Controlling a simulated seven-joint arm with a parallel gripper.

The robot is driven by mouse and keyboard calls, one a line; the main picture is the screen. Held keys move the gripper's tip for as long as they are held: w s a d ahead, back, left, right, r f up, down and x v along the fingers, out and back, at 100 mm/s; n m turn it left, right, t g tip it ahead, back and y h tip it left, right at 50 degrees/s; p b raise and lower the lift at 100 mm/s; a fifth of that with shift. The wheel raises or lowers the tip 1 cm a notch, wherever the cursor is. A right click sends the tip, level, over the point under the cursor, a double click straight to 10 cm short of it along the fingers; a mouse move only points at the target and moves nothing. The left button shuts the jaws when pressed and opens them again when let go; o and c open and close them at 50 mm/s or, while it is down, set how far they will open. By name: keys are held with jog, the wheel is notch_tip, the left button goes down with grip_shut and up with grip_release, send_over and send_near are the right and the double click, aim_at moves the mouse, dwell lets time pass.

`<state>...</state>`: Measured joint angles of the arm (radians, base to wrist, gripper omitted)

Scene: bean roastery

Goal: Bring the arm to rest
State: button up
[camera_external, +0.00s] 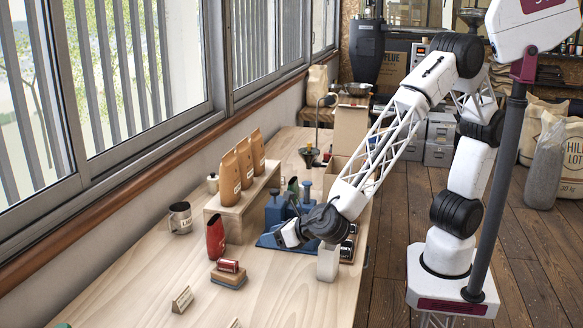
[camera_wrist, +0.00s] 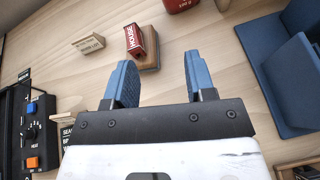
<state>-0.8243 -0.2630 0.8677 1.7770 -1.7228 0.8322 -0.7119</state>
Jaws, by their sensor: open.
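My gripper (camera_external: 283,238) hangs low over the right part of the wooden table (camera_external: 130,285) in the external view, at the end of my bent arm. In the wrist view the two blue fingers of my gripper (camera_wrist: 161,78) stand apart with nothing between them. A small red tin labelled HOUSE (camera_wrist: 140,40) lies beyond the fingertips, on a brown wooden block (camera_wrist: 150,62). The tin (camera_external: 228,265) and block (camera_external: 228,280) show left of my gripper in the external view, apart from it. The exact fingertip height is hard to tell.
A blue stand (camera_wrist: 288,75) is close on the right in the wrist view. A black control box (camera_wrist: 35,125) is at left. Brown bags (camera_external: 244,162) stand on a wooden riser, near a red bag (camera_external: 215,237) and metal mug (camera_external: 180,217). The front left table is mostly clear.

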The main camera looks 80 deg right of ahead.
jog(key=s+d+r+m+g+h, duration=0.1)
jog(key=s+d+r+m+g, duration=0.1)
jog(key=d+r+m, duration=0.5)
jog(key=s+d+r+m+g+h, duration=0.1)
jog(key=d+r+m+h, duration=0.15)
jog(key=d, duration=0.95)
jog(key=s+d+r+m+g, duration=0.2)
jog(key=d+r+m, duration=0.35)
jog(key=d, duration=0.35)
jog(key=s+d+r+m+g+y, duration=0.1)
jog(key=s+d+r+m+y, duration=0.1)
jog(key=s+d+m, duration=0.5)
jog(key=s+d+r+m+g+y, duration=0.1)
jog(key=s+d+r+m, duration=0.3)
jog(key=s, duration=0.5)
jog(key=s+d+r+m+g+y, duration=0.15)
jog(key=s+d+m, duration=0.25)
jog(key=s+m, duration=0.4)
notch_tip(320, 180, down, 10)
jog(key=w+g, duration=0.1)
jog(key=g, duration=0.1)
jog(key=shift+d+r+n, duration=0.25)
jog(key=shift+n, duration=0.05)
